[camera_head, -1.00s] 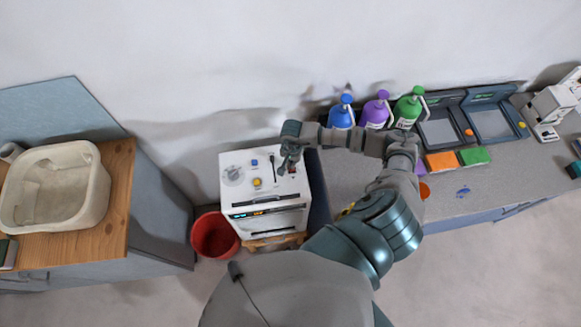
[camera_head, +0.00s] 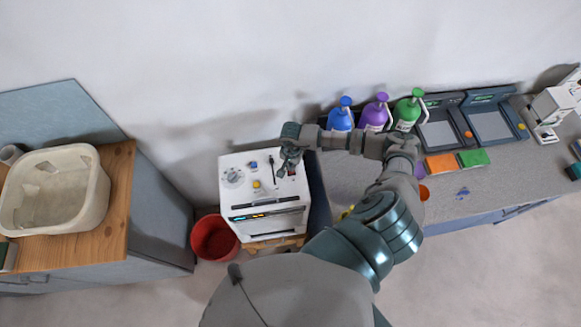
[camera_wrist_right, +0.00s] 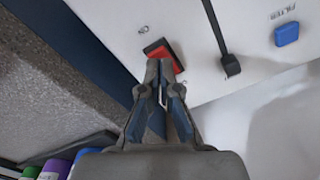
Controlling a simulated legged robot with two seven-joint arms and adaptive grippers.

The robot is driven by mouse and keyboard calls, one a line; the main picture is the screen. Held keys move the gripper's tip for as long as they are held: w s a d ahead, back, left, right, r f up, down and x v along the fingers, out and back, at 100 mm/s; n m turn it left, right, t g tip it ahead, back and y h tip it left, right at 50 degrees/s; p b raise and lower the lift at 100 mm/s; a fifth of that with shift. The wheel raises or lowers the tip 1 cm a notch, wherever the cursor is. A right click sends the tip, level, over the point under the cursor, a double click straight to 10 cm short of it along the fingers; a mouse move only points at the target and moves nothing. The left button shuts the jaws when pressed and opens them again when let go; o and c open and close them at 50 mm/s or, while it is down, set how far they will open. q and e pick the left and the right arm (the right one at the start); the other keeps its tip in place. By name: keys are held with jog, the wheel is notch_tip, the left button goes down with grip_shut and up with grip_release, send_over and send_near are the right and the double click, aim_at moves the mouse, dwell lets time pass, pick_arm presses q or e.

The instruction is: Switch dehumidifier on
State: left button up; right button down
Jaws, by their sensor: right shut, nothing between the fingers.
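The dehumidifier (camera_head: 237,198) is a white box in the middle of the head view, with a dial, coloured buttons and a black lever on top. Its red rocker switch (camera_wrist_right: 162,50) in a dark frame shows in the right wrist view, with small markings beside it. My right gripper (camera_head: 283,172) is over the right part of the dehumidifier's top. In the right wrist view its fingertips (camera_wrist_right: 160,66) are together and empty, right at the switch and covering part of it. Whether they touch it, I cannot tell. My left gripper is not in view.
A blue FILTER button (camera_wrist_right: 287,34) and the black lever (camera_wrist_right: 231,66) are near the switch. A red bucket (camera_head: 214,238) stands left of the dehumidifier. The counter (camera_head: 440,198) at right holds several bottles. A beige basin (camera_head: 88,205) sits on the left cabinet.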

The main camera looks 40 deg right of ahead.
jog(key=shift+f+b, duration=1.1)
jog(key=shift+f, duration=0.05)
dwell(0.8)
jog(key=shift+r, duration=0.15)
jog(key=shift+r+p, duration=0.7)
jog(key=shift+r, duration=0.25)
jog(key=shift+r+p, duration=1.25)
jog(key=shift+r, duration=1.2)
